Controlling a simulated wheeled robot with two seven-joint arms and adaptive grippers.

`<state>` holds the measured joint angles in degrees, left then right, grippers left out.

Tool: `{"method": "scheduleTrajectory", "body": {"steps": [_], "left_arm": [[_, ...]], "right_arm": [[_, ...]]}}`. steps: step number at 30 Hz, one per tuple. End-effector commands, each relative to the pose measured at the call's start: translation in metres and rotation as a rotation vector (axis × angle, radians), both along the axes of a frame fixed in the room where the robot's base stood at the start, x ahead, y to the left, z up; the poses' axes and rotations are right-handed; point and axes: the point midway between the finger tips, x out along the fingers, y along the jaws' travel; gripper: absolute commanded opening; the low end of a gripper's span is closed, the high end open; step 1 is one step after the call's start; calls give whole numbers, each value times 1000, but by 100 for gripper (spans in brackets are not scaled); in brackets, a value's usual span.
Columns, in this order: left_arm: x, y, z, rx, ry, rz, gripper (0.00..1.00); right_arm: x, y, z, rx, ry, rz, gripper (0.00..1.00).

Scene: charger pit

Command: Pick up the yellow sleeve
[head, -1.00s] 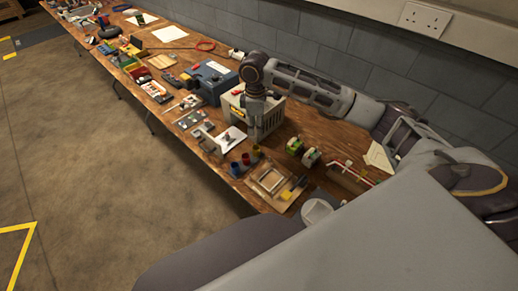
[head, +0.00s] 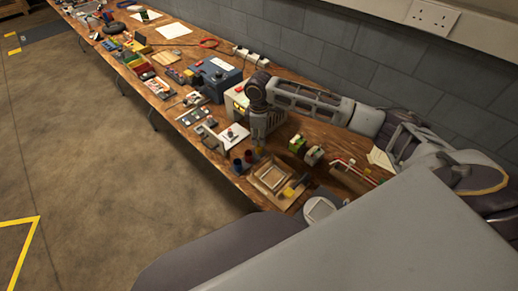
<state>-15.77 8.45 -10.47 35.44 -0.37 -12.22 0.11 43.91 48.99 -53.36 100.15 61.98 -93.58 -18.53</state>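The yellow sleeve (head: 259,150) stands near the front edge of the workbench, at the end of a short row with a red sleeve (head: 248,157) and a dark blue sleeve (head: 238,165). Only a small part of the yellow sleeve shows. My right gripper (head: 257,146) points down from above, its tips right at the yellow sleeve. The fingers are too small and overlapped to tell whether they are open or touch it. My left gripper is not in view.
A beige box (head: 237,101) and a blue case (head: 216,79) stand behind and left of the gripper. A wooden frame (head: 270,178) with a yellow block (head: 289,192) lies in front. Green parts (head: 297,144) stand to the right. The wall runs behind the bench.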

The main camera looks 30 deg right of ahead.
Motion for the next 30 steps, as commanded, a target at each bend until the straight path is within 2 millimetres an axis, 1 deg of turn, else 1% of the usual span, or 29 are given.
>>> {"method": "scheduleTrajectory", "body": {"steps": [1, 4, 15, 19, 25, 30], "left_arm": [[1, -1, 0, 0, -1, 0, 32], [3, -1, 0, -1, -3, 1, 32], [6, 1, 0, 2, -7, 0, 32], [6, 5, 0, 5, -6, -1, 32], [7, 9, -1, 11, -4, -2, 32], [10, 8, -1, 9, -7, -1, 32]], "right_arm": [[0, 0, -4, 0, 0, 0, 34], [0, 0, -9, -1, -1, -1, 34], [0, 0, -11, 0, -1, 0, 34], [0, 0, -15, 0, 0, -1, 34], [-1, 0, -35, 0, 1, -1, 34], [0, 0, -54, 0, 0, -1, 34]]}}
